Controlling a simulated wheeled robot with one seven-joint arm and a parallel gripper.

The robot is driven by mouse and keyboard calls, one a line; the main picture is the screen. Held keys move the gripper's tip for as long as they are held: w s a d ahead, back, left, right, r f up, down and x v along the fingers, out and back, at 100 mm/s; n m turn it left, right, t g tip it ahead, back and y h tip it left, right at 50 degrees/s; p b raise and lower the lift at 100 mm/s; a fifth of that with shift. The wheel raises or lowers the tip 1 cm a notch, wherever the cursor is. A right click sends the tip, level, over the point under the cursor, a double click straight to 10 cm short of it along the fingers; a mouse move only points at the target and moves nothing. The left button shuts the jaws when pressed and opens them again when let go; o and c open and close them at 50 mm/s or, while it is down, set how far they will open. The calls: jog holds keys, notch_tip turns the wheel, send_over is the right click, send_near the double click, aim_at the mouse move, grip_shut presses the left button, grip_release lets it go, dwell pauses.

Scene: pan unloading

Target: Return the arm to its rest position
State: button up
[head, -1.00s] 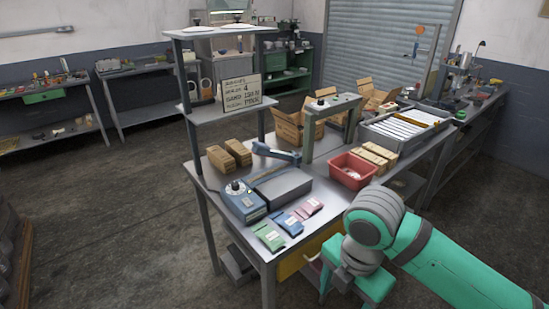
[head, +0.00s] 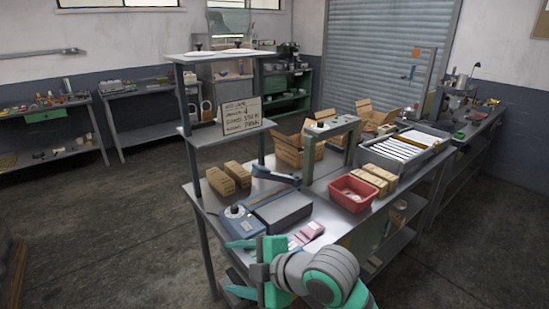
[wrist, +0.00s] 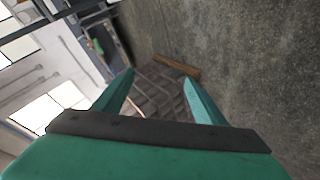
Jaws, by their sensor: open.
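My gripper (head: 240,268) shows at the bottom middle of the head view, in front of the near edge of the metal workbench (head: 223,203). Its teal fingers are spread and point left. In the wrist view the two fingers (wrist: 158,90) stand well apart with nothing between them. Beyond them are the dark floor, a wall and windows, seen tilted. My wrist and forearm hide part of the bench's near edge and some of the small packets on it.
On the bench are a blue-grey sealing device (head: 243,222), a pink packet (head: 311,231), a red bin (head: 352,193), small cartons (head: 237,173) and a grey tray (head: 378,160) at the back right. A shelf with a sign (head: 241,115) rises at the left. The floor at left is open.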

jog(key=w+a+r+m+t+y, duration=0.2)
jog(key=a+r+m+t+y, duration=0.1)
jog(key=a+r+m+t, duration=0.15)
jog(key=s+d+f+m+t+h, duration=0.3)
jog(key=s+f+m+h, duration=0.3)
jog(key=f+m, duration=0.45)
jog(key=s+d+f+m+t+h, duration=0.35)
jog(key=s+f+m+h, duration=0.2)
jog(key=f+m, duration=0.55)
jog(key=s+d+f+n+g, duration=0.1)
jog(key=s+d+f, duration=0.2)
jog(key=s, duration=0.9)
jog(key=s+d+f+n+g+h, duration=0.1)
jog(key=s+d+f+n, duration=0.1)
jog(key=s, duration=1.1)
jog(key=shift+d+f+n, duration=0.3)
jog(key=shift+d+f, duration=0.5)
jog(key=shift+f, duration=0.15)
jog(key=shift+w, duration=0.15)
